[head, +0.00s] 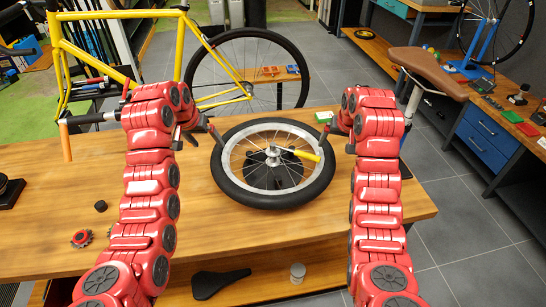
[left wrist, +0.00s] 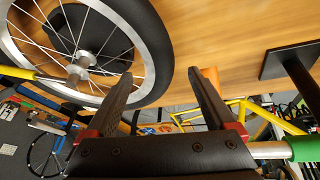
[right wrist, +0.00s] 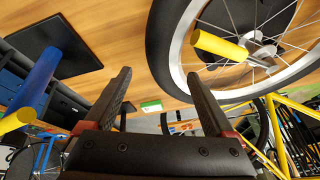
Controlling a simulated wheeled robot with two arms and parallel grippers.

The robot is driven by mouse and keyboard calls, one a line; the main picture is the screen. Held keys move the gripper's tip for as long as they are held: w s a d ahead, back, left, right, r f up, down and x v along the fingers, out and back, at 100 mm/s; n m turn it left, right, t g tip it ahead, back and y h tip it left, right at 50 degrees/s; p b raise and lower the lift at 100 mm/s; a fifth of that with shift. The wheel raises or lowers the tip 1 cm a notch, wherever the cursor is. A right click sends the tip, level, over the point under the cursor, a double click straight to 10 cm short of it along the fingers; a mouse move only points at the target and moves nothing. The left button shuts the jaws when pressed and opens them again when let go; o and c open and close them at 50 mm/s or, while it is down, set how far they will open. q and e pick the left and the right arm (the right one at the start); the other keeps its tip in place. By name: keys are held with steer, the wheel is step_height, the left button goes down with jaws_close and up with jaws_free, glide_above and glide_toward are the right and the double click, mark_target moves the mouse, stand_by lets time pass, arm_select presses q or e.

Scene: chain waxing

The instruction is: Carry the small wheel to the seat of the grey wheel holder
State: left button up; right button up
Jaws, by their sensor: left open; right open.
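The small wheel (head: 231,191), with a black tyre, silver rim and spokes, lies almost flat above the wooden table in the head view. It also shows in the left wrist view (left wrist: 152,50) and right wrist view (right wrist: 163,45). A dark round base (head: 270,178) shows through the spokes; I cannot tell whether it is the wheel holder or touches the wheel. My left gripper (head: 207,131) is open at the wheel's left far side. My right gripper (head: 332,133) is open at its right far side. In the wrist views (left wrist: 158,75) (right wrist: 158,73), the tyre passes behind one finger of each.
A yellow-ended bar (head: 305,155) lies across the wheel near its hub. A yellow bicycle (head: 110,14) stands behind the table (head: 225,235). A dark square plate (right wrist: 55,45) lies on the tabletop in the right wrist view. Small parts (head: 82,238) lie at the table's left.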

mark_target(216, 153)
arm_select(q)
steer(key=shift+x, duration=1.35)
arm_select(e)
steer(key=shift+x, duration=1.15)
arm_select(q)
steer(key=x, duration=0.6)
arm_select(e)
steer(key=x, duration=0.6)
arm_select(q)
steer(key=shift+w+d+f, duration=0.15)
steer(key=shift+w+f, duration=0.1)
steer(key=shift+f, duration=0.05)
arm_select(e)
steer(key=shift+w+f, duration=0.3)
steer(key=shift+f, duration=0.1)
arm_select(q)
steer(key=shift+w+d+f, duration=0.1)
steer(key=shift+w+f, duration=0.1)
steer(key=shift+f, duration=0.5)
arm_select(e)
steer(key=shift+w+a+f, duration=0.15)
steer(key=shift+w+f, duration=0.1)
steer(key=shift+f, duration=0.4)
arm_select(q)
jaws_close()
arm_select(e)
jaws_close()
